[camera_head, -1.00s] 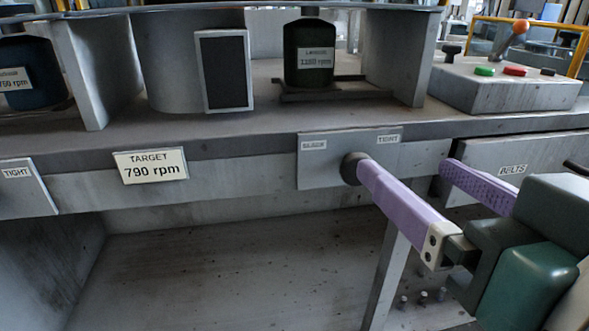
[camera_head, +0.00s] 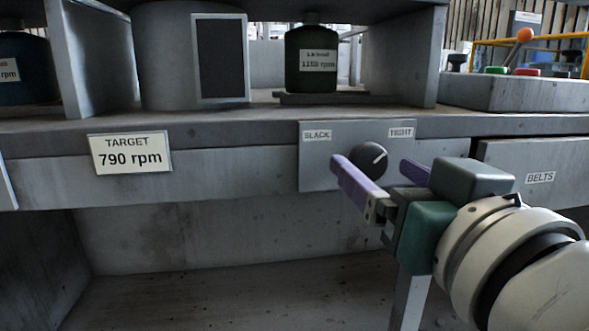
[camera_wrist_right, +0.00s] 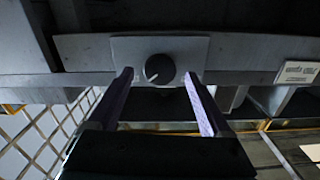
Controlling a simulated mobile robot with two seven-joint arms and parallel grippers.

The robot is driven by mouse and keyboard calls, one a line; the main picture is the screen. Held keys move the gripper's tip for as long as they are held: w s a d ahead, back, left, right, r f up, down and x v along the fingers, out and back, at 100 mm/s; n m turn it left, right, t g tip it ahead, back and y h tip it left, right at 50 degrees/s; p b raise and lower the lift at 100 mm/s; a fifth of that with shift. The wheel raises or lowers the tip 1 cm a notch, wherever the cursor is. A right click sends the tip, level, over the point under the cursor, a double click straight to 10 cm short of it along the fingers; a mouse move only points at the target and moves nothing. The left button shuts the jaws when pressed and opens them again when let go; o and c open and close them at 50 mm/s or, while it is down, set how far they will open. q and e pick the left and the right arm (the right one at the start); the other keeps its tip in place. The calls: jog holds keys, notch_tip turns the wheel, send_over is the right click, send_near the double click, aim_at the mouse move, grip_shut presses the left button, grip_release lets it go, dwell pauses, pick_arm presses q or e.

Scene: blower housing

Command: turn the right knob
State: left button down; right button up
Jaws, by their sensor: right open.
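The right knob (camera_head: 370,159) is dark and round, on a grey panel (camera_head: 316,172) marked SLACK at left and TIGHT at right. Its white pointer line points to the upper right, on the TIGHT side. My right gripper (camera_head: 369,163) is open, with one purple finger at each side of the knob in the head view. In the right wrist view the knob (camera_wrist_right: 160,69) shows between and just beyond the fingertips (camera_wrist_right: 159,75), with gaps at both sides. I see no contact. My left gripper is not in view.
A sign (camera_head: 130,154) reads TARGET 790 rpm. A dark bottle-shaped part (camera_head: 311,76) labelled with an rpm value stands on the ledge above the panel. A BELTS drawer front (camera_head: 557,163) is at right, below a box with coloured buttons (camera_head: 497,70). The space under the ledge is open.

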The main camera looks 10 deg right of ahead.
jog(key=shift+w, duration=0.95)
grip_shut()
